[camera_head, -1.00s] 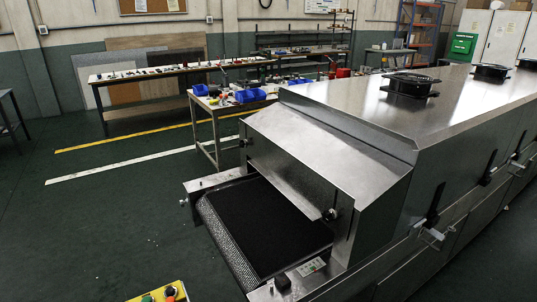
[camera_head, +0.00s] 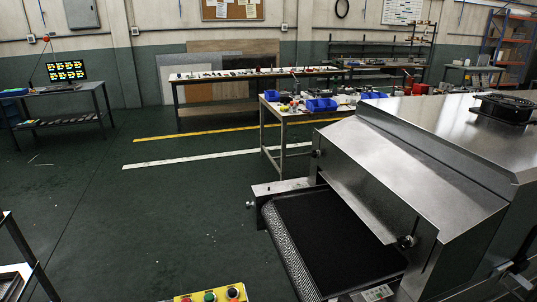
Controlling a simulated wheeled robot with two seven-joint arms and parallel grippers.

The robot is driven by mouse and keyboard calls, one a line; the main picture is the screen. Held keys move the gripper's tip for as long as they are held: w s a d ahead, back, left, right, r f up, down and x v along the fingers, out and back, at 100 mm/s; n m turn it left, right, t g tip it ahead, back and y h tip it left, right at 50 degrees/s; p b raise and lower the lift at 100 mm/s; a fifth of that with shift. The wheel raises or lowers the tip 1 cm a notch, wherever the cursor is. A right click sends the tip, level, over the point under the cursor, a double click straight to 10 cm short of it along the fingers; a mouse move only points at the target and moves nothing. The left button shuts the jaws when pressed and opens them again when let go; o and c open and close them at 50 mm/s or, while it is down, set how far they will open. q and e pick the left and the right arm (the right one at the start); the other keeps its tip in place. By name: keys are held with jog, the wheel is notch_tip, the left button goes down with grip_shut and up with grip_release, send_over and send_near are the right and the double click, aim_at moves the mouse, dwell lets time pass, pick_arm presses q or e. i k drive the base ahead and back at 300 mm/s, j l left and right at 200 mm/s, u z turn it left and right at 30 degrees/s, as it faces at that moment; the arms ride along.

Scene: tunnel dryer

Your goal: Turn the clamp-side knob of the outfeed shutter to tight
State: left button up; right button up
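The tunnel dryer (camera_head: 440,135) stands at the right, with its sloped steel hood over the black conveyor belt (camera_head: 330,240). The shutter at the hood's mouth is a steel plate (camera_head: 345,185) above the belt. A dark round knob (camera_head: 407,241) sits at its near right end, and a smaller dark knob (camera_head: 316,154) at its far left end. I cannot tell from this view which is the clamp-side knob or how tight either is. Neither of my grippers is in view.
A yellow button box (camera_head: 212,294) is at the bottom edge. A workbench (camera_head: 285,117) with blue bins stands behind the belt end. A desk with a monitor (camera_head: 67,72) is at the far left, and a metal frame (camera_head: 28,255) at the lower left. The green floor between is clear.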

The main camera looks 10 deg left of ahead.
aim_at(314, 153)
jog(key=k+j+z, duration=0.6)
jog(key=j+z, duration=0.15)
jog(key=j, duration=0.25)
jog(key=k+j+z, duration=0.15)
jog(key=j, duration=0.2)
jog(key=j+z, duration=0.15)
jog(key=j, duration=0.25)
jog(key=k+j+z, duration=0.15)
jog(key=j, duration=0.2)
jog(key=i+j+z, duration=0.2)
jog(key=j+z, duration=0.3)
jog(key=j, duration=0.85)
jog(key=j+z, duration=0.45)
jog(key=j, duration=0.9)
